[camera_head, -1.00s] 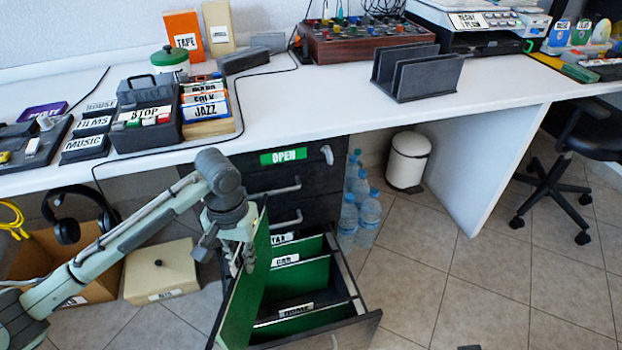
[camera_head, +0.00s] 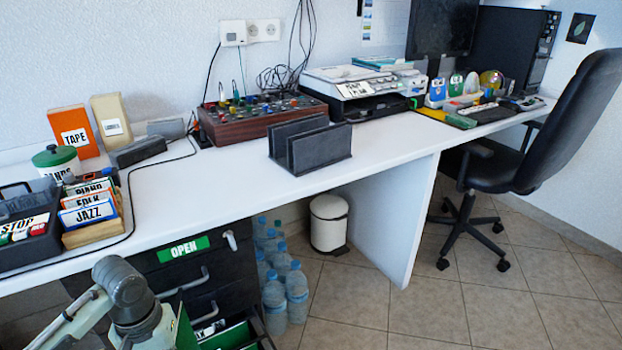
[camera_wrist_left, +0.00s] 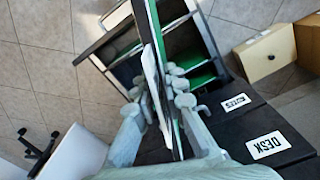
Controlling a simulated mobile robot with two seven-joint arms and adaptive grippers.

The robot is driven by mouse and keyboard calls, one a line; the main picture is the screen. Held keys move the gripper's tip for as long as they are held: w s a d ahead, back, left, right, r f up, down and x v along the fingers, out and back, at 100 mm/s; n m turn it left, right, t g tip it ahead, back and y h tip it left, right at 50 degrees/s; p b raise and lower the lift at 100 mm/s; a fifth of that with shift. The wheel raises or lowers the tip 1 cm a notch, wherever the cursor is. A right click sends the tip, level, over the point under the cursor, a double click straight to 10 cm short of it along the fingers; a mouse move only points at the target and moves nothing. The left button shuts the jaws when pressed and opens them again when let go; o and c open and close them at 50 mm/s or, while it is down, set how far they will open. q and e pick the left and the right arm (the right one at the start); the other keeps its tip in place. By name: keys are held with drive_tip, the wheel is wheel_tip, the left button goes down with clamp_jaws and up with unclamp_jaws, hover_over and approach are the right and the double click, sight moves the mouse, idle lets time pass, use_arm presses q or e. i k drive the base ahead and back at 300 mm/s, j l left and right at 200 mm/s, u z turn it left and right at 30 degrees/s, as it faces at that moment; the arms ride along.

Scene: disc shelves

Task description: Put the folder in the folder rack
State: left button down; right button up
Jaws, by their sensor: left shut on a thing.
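The green folder (camera_head: 185,335) shows at the bottom edge of the head view, beside my left wrist and mostly cut off. In the left wrist view the folder (camera_wrist_left: 157,45) is seen nearly edge-on between the fingers of my left gripper (camera_wrist_left: 160,98). The gripper is shut on it and holds it over the open drawer (camera_wrist_left: 200,35). The dark grey folder rack (camera_head: 337,150) stands on the white desk, with its upright plates and an empty slot showing. My right gripper is in neither view.
The mixer (camera_head: 258,115) stands behind and left of the rack, the printer (camera_head: 370,90) behind and right. The desk's front edge (camera_head: 240,222) lies between drawer and rack. Bottles (camera_head: 285,285) and a white bin (camera_head: 328,223) stand below.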

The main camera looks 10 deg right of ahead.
sight(321, 130)
drive_tip(key=i+l+u, duration=0.15)
drive_tip(key=l+u, duration=0.15)
drive_tip(key=l, duration=1.1)
drive_tip(key=l+u, duration=0.35)
drive_tip(key=l, duration=1.05)
